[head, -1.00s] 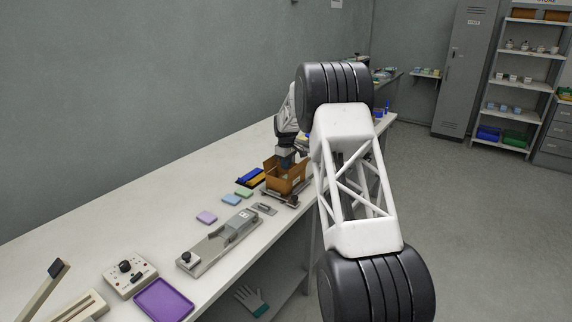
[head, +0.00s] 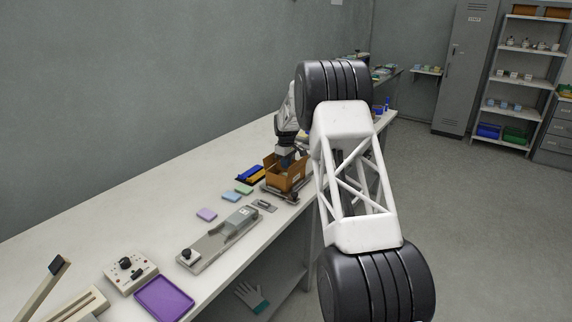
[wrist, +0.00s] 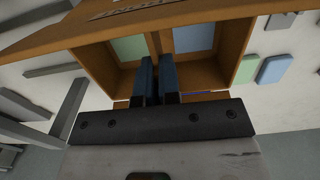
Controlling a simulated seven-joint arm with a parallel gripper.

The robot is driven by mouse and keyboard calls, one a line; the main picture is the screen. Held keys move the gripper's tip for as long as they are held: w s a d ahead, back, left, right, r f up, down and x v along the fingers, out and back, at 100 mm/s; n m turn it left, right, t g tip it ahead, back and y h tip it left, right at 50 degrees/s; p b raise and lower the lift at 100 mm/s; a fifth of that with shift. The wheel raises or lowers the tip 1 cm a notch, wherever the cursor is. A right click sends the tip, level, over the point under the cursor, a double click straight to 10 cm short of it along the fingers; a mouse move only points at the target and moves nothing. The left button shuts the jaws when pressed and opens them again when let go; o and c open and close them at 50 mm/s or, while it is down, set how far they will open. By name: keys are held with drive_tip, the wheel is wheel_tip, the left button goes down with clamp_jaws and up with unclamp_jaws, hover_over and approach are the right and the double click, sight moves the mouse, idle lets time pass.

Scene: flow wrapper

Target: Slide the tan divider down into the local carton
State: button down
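The local carton (head: 292,184) is an open brown box on the bench in the head view. In the wrist view its brown walls (wrist: 239,48) surround a green pad (wrist: 129,47) and a blue pad (wrist: 194,37), lying in separate compartments. The tan divider (wrist: 166,42) shows as a narrow strip between the two pads. My gripper (wrist: 159,62) points into the carton, its two blue fingers close together on either side of the strip and seemingly shut on it. The divider's lower edge is hidden, so its depth is unclear. In the head view my arm partly hides the carton.
Coloured pads (head: 231,199) lie left of the carton. A grey metal fixture (head: 218,240), a control box (head: 130,275) and a purple tray (head: 164,302) stand nearer along the bench. A blue-and-yellow item (head: 250,176) lies close behind the carton.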

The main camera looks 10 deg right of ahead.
drive_tip(key=shift+f, duration=1.3)
idle(0.4)
drive_tip(key=c, duration=1.2)
unclamp_jaws()
drive_tip(key=shift+c, duration=0.2)
drive_tip(key=o, duration=0.5)
drive_tip(key=shift+c, duration=0.2)
drive_tip(key=shift+r, duration=0.1)
drive_tip(key=shift+r, duration=3.9)
